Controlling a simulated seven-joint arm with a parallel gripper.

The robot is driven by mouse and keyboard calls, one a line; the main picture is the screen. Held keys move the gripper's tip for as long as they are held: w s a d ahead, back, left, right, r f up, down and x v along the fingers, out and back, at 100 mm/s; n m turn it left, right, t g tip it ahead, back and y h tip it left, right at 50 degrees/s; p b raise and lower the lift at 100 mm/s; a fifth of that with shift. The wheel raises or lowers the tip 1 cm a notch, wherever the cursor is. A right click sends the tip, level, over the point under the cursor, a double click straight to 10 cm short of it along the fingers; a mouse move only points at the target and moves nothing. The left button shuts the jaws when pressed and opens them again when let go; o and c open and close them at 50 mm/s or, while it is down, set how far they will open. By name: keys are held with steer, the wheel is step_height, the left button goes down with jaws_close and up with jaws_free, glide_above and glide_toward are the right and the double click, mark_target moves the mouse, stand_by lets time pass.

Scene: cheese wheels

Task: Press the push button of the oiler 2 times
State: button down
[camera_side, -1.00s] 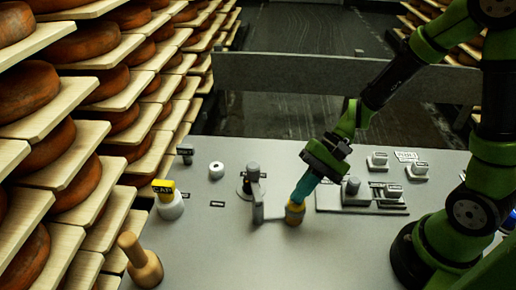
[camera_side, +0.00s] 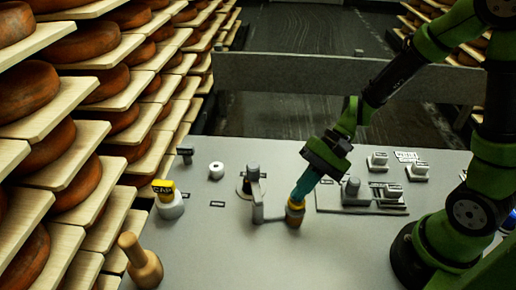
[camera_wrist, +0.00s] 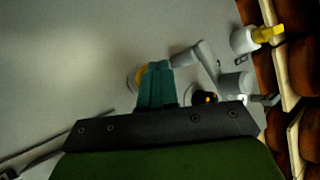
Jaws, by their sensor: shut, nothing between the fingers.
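A small orange-brown cylinder with a yellow band (camera_side: 294,218), which I take to be the oiler, stands upright on the grey table in the side view. My gripper (camera_side: 297,198) is tilted down at its top, with teal fingers shut together and nothing held. In the wrist view my fingers (camera_wrist: 156,82) cover most of the cylinder, and a yellow rim (camera_wrist: 138,77) shows beside them. The fingers hide the button, so I cannot tell whether they touch it or whether it is pressed.
A grey post fixture (camera_side: 252,180) with a low bar stands just left of the cylinder. A fixture plate (camera_side: 340,204) lies to the right. A yellow-capped white piece (camera_side: 170,207) and a wooden peg (camera_side: 142,262) stand left, near the cheese shelves (camera_side: 75,215). The front middle table is clear.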

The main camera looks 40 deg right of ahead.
steer(key=shift+r, duration=0.7)
steer(key=shift+r, duration=0.1)
steer(key=shift+r, duration=2.4)
steer(key=shift+d+f, duration=0.15)
steer(key=s+d+r+n+t+h, duration=0.4)
steer(key=d+r+n+t+h, duration=0.1)
steer(key=d+r, duration=0.4)
steer(key=shift+r+n+t+h, duration=0.3)
steer(key=shift+r+t+h, duration=0.55)
steer(key=shift+h, duration=0.25)
